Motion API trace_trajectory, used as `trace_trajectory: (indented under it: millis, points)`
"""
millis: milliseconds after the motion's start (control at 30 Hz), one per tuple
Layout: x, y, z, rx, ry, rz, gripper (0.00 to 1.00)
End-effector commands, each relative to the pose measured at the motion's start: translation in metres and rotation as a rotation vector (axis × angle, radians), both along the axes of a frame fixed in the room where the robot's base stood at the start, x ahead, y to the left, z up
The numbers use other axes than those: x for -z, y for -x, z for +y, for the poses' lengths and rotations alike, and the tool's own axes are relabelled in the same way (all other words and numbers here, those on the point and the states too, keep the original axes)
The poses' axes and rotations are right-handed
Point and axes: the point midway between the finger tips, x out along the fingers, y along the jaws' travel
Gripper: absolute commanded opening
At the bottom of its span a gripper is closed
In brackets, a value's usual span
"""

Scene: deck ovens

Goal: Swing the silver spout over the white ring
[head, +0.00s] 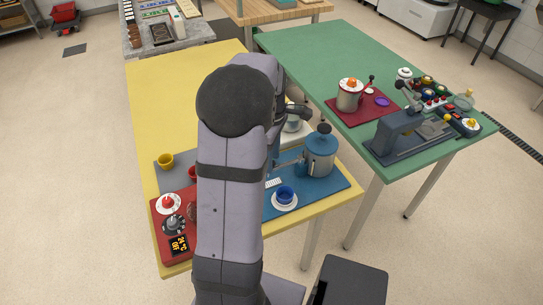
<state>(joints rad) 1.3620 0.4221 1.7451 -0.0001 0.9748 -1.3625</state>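A blue-grey pot-like machine (320,158) with a dark knob on top stands on the blue mat (327,187). A thin grey spout (289,167) seems to reach left from it, partly behind my arm. A blue cup stands on a white saucer (285,207) near the mat's front edge; the saucer's rim is the only white ring I can make out. A small white striped patch (273,183) lies between them. My arm hides much of the mat's left part.
A red panel (173,245) with a kettle-like item and an orange display is left of my arm. A yellow cup (166,161) stands on a grey mat. A green table (315,50) at right holds a red mat (363,108) with a pot, and a grey machine.

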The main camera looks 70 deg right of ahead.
Motion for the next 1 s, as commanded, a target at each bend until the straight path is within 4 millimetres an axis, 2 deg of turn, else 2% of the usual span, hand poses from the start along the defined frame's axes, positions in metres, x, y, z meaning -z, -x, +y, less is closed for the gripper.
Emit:
trace_trajectory:
  millis: [333,500,767,1000]
  points:
    - [0.0038,0.0,0.0001,0.0,0.0,0.0,0.37]
    - [0.0036,-0.0001,0.0001,0.0,0.0,0.0,0.0]
    - [0.0032,0.0006,0.0008,-0.008,0.0,-0.001,0.0]
    - [0.0027,0.0067,0.0063,-0.087,0.0,-0.001,0.0]
